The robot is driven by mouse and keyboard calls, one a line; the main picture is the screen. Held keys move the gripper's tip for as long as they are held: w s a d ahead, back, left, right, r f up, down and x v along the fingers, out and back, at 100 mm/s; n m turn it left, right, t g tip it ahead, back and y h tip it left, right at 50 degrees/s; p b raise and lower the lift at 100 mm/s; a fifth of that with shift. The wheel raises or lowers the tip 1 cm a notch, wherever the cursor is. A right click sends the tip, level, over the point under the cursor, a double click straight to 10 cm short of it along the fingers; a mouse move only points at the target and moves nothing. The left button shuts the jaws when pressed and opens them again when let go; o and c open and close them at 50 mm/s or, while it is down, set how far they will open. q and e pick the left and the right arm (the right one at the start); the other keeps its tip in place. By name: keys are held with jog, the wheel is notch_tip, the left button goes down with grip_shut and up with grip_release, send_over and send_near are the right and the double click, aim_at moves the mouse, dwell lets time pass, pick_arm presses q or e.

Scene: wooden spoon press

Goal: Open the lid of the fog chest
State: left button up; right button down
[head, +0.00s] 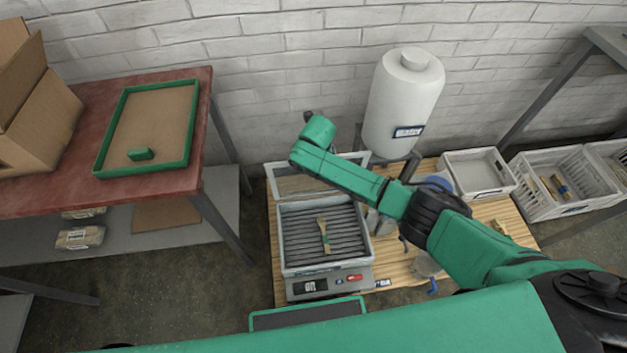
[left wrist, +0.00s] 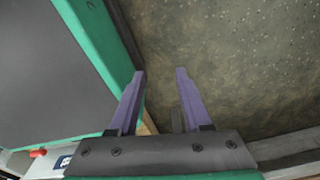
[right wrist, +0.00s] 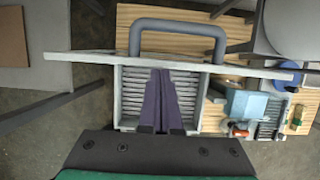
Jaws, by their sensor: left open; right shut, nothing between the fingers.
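The fog chest (head: 284,245) is a grey box with a dark slatted floor, in the middle of the head view. Its clear, pale-framed lid (head: 295,183) stands raised at the back. In the right wrist view the lid (right wrist: 85,54) is nearly edge-on, with a grey bar handle (right wrist: 180,27). A wooden spoon-like piece (head: 324,236) with a green band lies on the slats. My right gripper (right wrist: 160,74) is shut and empty, its fingers seen against the slatted interior; contact with the lid is unclear. My left gripper (left wrist: 160,88) is open and empty, beside a green-edged dark panel (left wrist: 50,75).
A white tank (head: 403,95) stands behind the chest. Pale crates (head: 478,192) are at right. A red-topped table (head: 185,178) at left holds a green-rimmed tray (head: 102,160) and a cardboard box (head: 50,115). Bare floor lies between the table and the chest.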

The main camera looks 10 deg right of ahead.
jog(key=w+b, duration=0.2)
jog(key=b, duration=0.1)
jog(key=shift+w+a+f, duration=0.1)
jog(key=shift+w+f, duration=0.05)
jog(key=shift+w, duration=0.25)
pick_arm(q)
jog(key=w+d+b, duration=0.2)
jog(key=w+b, duration=0.3)
jog(key=w, duration=0.6)
pick_arm(e)
jog(key=w+b, duration=0.3)
jog(key=w, duration=0.1)
jog(key=shift+w+f, duration=0.1)
jog(key=shift+w, duration=0.25)
pick_arm(q)
jog(key=w+d+r+b, duration=0.1)
jog(key=w+r, duration=0.1)
jog(key=r, duration=0.4)
jog(key=w+d+r+b, duration=0.1)
jog(key=w+d+r, duration=0.1)
jog(key=r, duration=0.5)
jog(key=shift+w+d+r+t+h, duration=0.2)
jog(key=shift+w+d+t+h, duration=0.15)
jog(key=shift+w, duration=0.45)
pick_arm(e)
jog(key=shift+w+r, duration=0.2)
jog(key=shift+w, duration=0.6)
